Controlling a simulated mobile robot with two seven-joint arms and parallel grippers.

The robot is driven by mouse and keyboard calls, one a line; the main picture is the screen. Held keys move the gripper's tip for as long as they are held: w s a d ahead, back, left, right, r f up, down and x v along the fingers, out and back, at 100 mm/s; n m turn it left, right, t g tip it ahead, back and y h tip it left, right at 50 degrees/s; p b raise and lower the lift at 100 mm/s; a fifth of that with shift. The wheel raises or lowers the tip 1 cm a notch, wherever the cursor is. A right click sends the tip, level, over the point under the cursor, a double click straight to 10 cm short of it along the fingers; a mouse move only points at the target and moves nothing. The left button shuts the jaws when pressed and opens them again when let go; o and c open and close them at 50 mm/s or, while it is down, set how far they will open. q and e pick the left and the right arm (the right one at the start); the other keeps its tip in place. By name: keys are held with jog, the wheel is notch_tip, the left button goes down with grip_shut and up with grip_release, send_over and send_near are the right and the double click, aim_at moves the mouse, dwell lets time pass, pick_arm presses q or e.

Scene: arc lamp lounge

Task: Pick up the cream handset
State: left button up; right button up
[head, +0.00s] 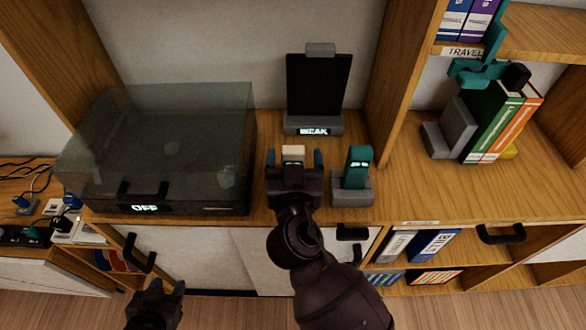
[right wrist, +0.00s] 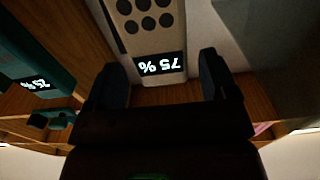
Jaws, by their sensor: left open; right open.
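The cream handset (head: 293,152) stands on the wooden cabinet top, its lower part hidden behind my right gripper (head: 294,158). In the right wrist view the cream handset (right wrist: 150,28) shows round dark buttons and a "75%" display. The open fingers of my right gripper (right wrist: 161,66) are on either side of its display end, with visible gaps. A teal handset (head: 358,160) stands upright in a grey dock (head: 352,194) just to the right; it also shows at the left of the right wrist view (right wrist: 40,55). My left gripper (head: 155,290) is open and empty, low in front of the cabinet.
A turntable under a smoky cover (head: 160,140), marked "OFF", stands left of the cream handset. A dark tablet (head: 318,85) on a stand marked "WEAK" is behind. A wooden upright (head: 400,80) and books (head: 495,120) are to the right.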

aim_at(293, 147)
jog(key=shift+w+a, duration=0.15)
jog(key=shift+w, duration=1.5)
jog(key=shift+c, duration=0.2)
jog(key=c, duration=1.3)
jog(key=shift+o, duration=0.2)
